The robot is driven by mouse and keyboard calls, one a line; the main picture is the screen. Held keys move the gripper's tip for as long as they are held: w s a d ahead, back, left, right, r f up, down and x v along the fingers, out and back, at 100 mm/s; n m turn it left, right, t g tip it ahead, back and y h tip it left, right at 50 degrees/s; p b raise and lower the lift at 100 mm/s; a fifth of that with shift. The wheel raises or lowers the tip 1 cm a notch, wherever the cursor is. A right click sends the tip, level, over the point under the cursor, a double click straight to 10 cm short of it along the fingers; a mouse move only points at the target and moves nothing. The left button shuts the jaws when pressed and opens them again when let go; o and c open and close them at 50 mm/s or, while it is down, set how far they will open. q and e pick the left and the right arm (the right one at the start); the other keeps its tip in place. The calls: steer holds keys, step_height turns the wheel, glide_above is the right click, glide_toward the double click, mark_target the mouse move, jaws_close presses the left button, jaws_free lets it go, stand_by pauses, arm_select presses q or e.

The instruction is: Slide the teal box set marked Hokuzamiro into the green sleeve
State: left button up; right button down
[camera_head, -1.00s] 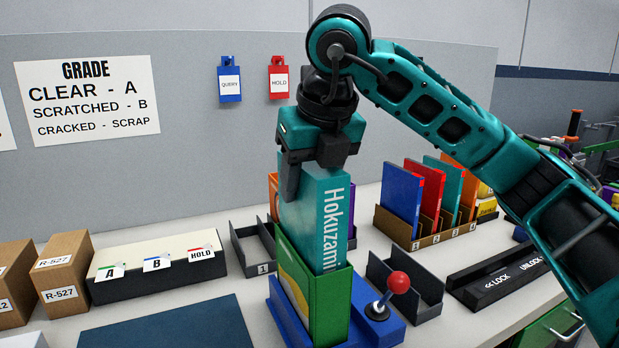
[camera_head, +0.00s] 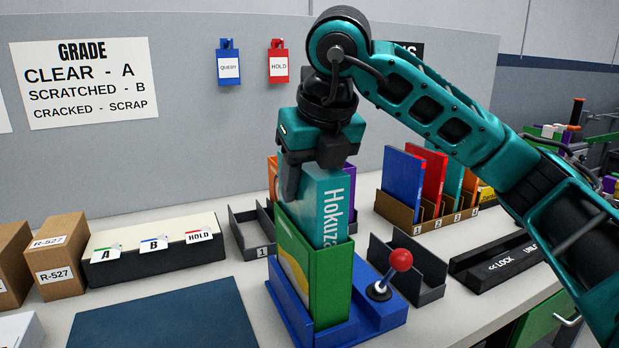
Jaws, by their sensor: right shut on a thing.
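The teal box set (camera_head: 331,205) stands upright, its lower part inside the green sleeve (camera_head: 325,285). The white letters "Hokuza" show on its spine; the rest is hidden by the sleeve. The sleeve is held upright in a blue stand (camera_head: 375,321) with a red-knobbed lever (camera_head: 400,260). My right gripper (camera_head: 317,172) is above the sleeve, pointing down and shut on the top of the box set. One dark finger shows along the box's left side; the other is hidden. My left gripper is not in view.
A black tray with A, B and HOLD cards (camera_head: 155,257) stands left, beside cardboard boxes (camera_head: 55,270). Dark dividers (camera_head: 425,265) stand right of the sleeve. A numbered rack (camera_head: 403,211) holds coloured cases behind. A bare blue mat (camera_head: 165,320) lies front left.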

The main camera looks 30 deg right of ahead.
steer(key=shift+f, duration=0.4)
steer(key=shift+f+b, duration=1)
steer(key=shift+b, duration=0.05)
jaws_free()
steer(key=shift+r, duration=0.15)
